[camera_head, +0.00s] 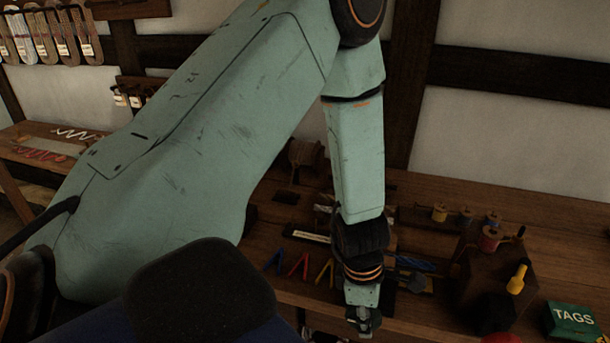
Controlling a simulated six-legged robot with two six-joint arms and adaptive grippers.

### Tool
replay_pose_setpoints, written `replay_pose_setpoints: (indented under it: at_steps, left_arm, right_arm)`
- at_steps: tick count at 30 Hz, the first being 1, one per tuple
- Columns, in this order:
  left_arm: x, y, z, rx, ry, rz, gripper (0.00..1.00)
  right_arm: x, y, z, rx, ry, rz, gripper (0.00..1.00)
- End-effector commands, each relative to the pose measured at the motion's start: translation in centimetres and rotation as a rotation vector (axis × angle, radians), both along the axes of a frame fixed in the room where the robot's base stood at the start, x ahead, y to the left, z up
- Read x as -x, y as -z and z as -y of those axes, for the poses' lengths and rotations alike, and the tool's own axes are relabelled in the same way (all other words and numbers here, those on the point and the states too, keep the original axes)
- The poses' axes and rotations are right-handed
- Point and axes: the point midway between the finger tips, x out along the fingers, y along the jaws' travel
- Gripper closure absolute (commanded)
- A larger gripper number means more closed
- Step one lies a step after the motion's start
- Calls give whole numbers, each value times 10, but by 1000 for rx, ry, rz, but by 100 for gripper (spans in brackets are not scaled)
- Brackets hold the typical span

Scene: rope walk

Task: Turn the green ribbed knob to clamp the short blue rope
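My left gripper (362,320) hangs low over the front of the workbench (540,225), pointing down. It is small and dark here, and I cannot tell whether its fingers are open or shut. A blue rope piece (415,263) lies just right of my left wrist, partly hidden by it. A dark greyish rounded part (416,283) sits just below that rope; I cannot tell whether it is the green ribbed knob. No clearly green knob shows, and my arm hides part of the bench. My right gripper is not in view.
Blue, red and yellow V-shaped pieces (301,266) lie left of my wrist. To the right stand several thread spools (489,239), a dark wooden block, a yellow-handled tool (517,279) and a green TAGS box (573,321). Rope hanks (40,38) hang on the back wall.

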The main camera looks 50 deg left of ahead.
Motion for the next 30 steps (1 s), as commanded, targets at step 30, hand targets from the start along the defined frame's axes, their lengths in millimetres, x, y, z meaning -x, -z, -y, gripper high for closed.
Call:
replay_pose_setpoints:
  at_steps: [30]
  left_arm:
    - [1,-3,1,340,-1,205,68]
  right_arm:
    - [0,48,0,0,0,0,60]
